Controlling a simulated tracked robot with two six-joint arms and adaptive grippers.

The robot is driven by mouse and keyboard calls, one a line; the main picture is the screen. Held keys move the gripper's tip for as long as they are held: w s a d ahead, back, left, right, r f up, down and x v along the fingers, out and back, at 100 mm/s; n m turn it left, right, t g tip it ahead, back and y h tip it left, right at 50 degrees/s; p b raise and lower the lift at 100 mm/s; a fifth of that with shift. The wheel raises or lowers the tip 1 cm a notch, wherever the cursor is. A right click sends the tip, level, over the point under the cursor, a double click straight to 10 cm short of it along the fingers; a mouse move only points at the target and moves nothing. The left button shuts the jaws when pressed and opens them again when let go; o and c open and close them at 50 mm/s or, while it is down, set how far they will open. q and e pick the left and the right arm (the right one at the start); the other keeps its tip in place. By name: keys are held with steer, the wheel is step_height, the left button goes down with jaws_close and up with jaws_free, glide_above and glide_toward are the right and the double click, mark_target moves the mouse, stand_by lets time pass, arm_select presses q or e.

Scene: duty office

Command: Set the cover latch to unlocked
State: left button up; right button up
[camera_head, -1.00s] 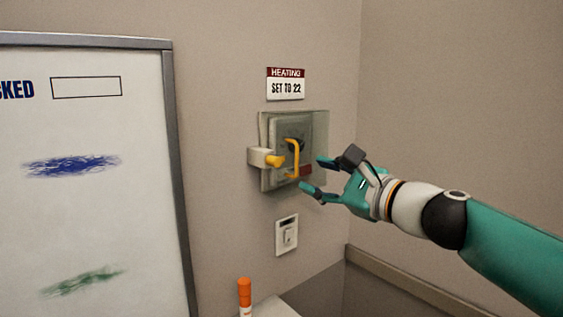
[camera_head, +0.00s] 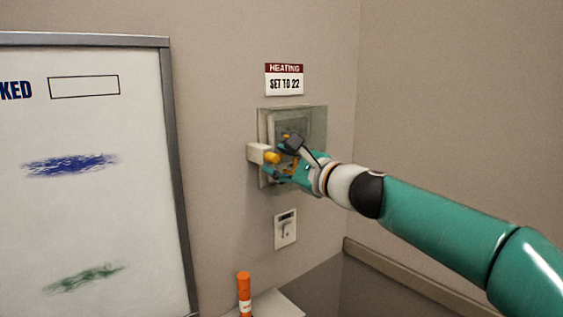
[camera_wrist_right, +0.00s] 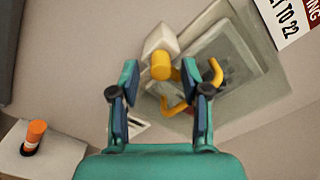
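The cover latch (camera_head: 256,153) is a pale block with a yellow knob on the left edge of a grey, clear-covered wall box (camera_head: 265,125). In the right wrist view the latch's yellow knob (camera_wrist_right: 161,66) shows between and beyond my fingertips. A yellow handle (camera_wrist_right: 207,76) on the box is partly hidden by a finger. My right gripper (camera_head: 281,158) is in front of the box, its fingers spread on either side of the knob's line; in the wrist view the gripper (camera_wrist_right: 172,75) is open and empty. I cannot tell whether it touches the handle. My left gripper is out of view.
A sign reading HEATING SET TO 22 (camera_head: 284,80) hangs above the box. A small switch (camera_head: 285,230) is below it. A whiteboard (camera_head: 90,220) stands to the left. An orange-capped marker (camera_head: 244,290) stands low in front. The wall at right is bare.

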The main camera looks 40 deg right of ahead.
jaws_close()
